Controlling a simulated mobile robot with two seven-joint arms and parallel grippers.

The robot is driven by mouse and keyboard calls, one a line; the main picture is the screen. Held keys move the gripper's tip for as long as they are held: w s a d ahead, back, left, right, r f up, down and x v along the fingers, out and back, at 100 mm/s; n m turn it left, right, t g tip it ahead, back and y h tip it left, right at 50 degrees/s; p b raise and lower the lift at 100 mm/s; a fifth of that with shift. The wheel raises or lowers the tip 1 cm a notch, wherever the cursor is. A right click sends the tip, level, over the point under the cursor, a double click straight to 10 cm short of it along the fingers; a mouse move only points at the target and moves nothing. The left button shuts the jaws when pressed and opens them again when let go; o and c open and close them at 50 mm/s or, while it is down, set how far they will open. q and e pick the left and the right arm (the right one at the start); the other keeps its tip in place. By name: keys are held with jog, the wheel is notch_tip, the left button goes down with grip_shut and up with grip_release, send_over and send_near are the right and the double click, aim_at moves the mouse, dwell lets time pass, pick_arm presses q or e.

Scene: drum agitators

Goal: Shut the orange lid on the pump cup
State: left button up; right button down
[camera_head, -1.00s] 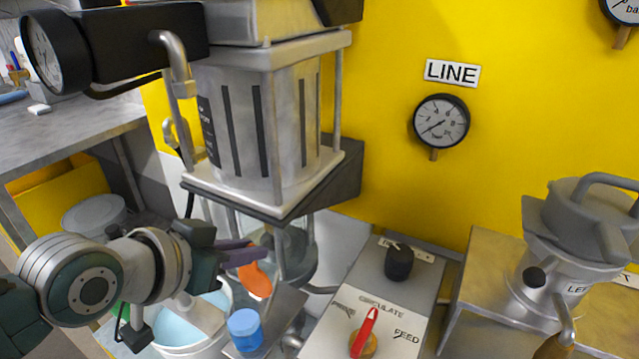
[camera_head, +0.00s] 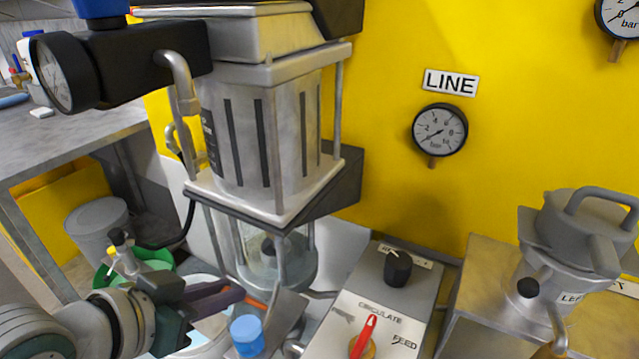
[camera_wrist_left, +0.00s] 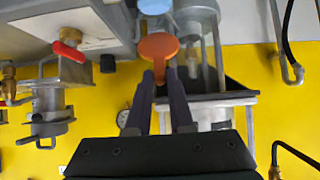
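The orange lid (camera_head: 257,303) shows as a thin sliver at the fingertips of my left gripper (camera_head: 238,294), just above and behind a blue cap (camera_head: 246,330). In the left wrist view the lid (camera_wrist_left: 158,45) is a round disc with a narrow tab. The tab lies between the two dark fingertips (camera_wrist_left: 161,75), which appear closed on it. The pump's clear cup (camera_head: 290,265) hangs under the grey pump body, right of the gripper. It cannot be told whether the lid touches its seat. My right gripper is not in view.
A grey control box with a red selector (camera_head: 365,335) and a black knob (camera_head: 397,268) stands to the right. A green-rimmed bucket (camera_head: 150,258) is at the left. A grey pot (camera_head: 565,255) stands on a stand at the right.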

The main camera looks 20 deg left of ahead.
pick_arm(q)
jog(key=shift+s+f, duration=0.1)
jog(key=shift+s, duration=0.1)
jog(key=shift+s+a+f+b, duration=0.1)
jog(key=shift+s+f+b, duration=0.35)
jog(key=shift+s+f, duration=0.6)
jog(key=shift+s+a+f+b, duration=0.1)
jog(key=shift+s+f+b, duration=0.35)
jog(key=shift+f, duration=0.15)
jog(key=shift+s+f+b, duration=0.3)
jog(key=shift+f+b, duration=0.1)
jog(key=shift+f, duration=0.25)
